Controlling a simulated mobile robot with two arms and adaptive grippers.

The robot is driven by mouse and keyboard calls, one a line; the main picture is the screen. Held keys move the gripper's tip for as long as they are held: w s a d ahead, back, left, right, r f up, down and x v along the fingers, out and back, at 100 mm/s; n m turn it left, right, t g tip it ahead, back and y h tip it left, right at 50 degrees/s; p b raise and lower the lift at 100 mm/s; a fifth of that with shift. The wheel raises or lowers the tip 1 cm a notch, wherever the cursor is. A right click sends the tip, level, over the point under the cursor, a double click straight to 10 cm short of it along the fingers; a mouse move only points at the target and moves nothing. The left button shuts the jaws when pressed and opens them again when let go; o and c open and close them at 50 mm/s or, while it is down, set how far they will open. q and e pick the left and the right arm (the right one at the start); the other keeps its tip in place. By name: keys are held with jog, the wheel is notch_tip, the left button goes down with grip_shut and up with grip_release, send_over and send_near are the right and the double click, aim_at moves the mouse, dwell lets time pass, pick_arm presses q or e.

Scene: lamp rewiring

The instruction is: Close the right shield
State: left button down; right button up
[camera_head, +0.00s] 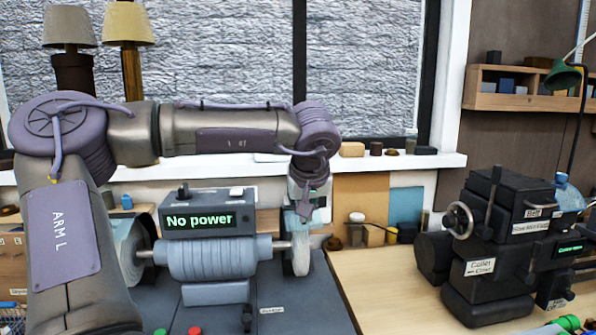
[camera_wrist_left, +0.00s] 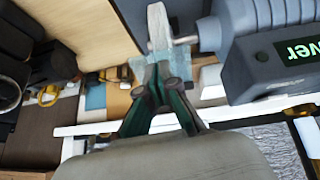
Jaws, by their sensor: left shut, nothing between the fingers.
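The grey grinder (camera_head: 208,257) stands on a dark mat, its display reading "No power". Its right wheel (camera_head: 301,257) is pale and also shows in the left wrist view (camera_wrist_left: 157,25). The right shield, a pale translucent plate (camera_head: 318,216), is at the upper part of this wheel. It also shows in the left wrist view (camera_wrist_left: 150,66). My left gripper (camera_head: 306,203) is above the right wheel, partly hidden by its own wrist. In the wrist view its fingertips (camera_wrist_left: 163,82) are together and empty at the shield's edge; I cannot tell whether they touch it.
The left shield (camera_head: 140,222) is on the left wheel. A dark machine (camera_head: 500,255) with a handwheel stands on the wooden bench to the right. A windowsill with small items runs behind. The wooden bench between the machines is mostly clear.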

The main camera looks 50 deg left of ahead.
dwell(0.3)
pick_arm(q)
jog(key=s+d+r+p, duration=0.1)
jog(key=s+d+r, duration=0.4)
jog(key=d+r, duration=0.3)
jog(key=shift+s+d+r, duration=0.2)
jog(key=shift+d+r, duration=0.05)
jog(key=shift+d, duration=0.05)
jog(key=shift+f, duration=0.1)
